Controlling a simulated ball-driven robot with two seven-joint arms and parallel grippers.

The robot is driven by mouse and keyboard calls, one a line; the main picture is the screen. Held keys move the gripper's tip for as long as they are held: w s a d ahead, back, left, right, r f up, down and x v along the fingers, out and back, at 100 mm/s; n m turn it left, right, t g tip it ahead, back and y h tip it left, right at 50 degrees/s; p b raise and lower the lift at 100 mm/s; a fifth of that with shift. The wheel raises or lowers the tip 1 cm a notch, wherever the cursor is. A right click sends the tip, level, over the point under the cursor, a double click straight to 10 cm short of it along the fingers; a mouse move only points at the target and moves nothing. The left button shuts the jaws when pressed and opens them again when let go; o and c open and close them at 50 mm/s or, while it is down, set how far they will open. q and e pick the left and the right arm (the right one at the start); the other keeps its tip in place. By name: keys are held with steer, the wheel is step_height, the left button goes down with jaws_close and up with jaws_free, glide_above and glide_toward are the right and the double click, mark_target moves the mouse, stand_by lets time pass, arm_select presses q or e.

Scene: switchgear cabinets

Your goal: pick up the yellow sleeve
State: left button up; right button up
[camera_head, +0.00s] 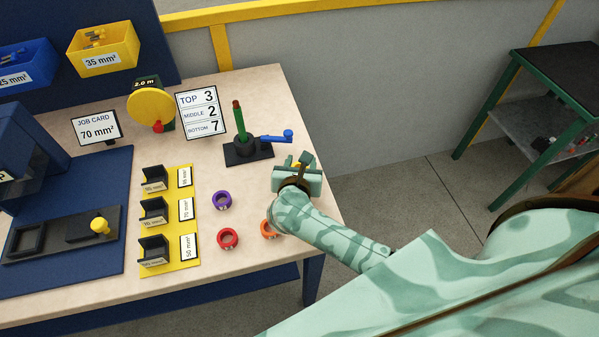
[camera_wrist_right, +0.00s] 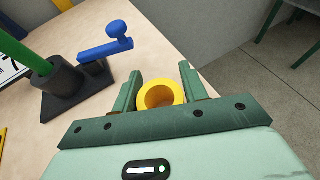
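The yellow sleeve (camera_wrist_right: 160,96) is a short ring with its hole showing, near the table's right edge. In the right wrist view it sits between the two fingers of my right gripper (camera_wrist_right: 160,80), very close to both. I cannot tell whether the fingers press on it or whether it still rests on the table. In the head view my right gripper (camera_head: 298,166) covers most of the sleeve, and only small yellow patches show. My left gripper is not in view.
A black stand (camera_head: 248,150) with a green post and blue lever (camera_head: 276,137) stands just left of the right gripper. Purple (camera_head: 222,200), red (camera_head: 228,238) and orange (camera_head: 267,230) sleeves lie nearby. A yellow rack (camera_head: 170,259) stands further left.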

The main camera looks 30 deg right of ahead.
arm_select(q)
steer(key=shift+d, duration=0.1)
arm_select(e)
steer(key=c, duration=0.5)
steer(key=shift+r, duration=0.1)
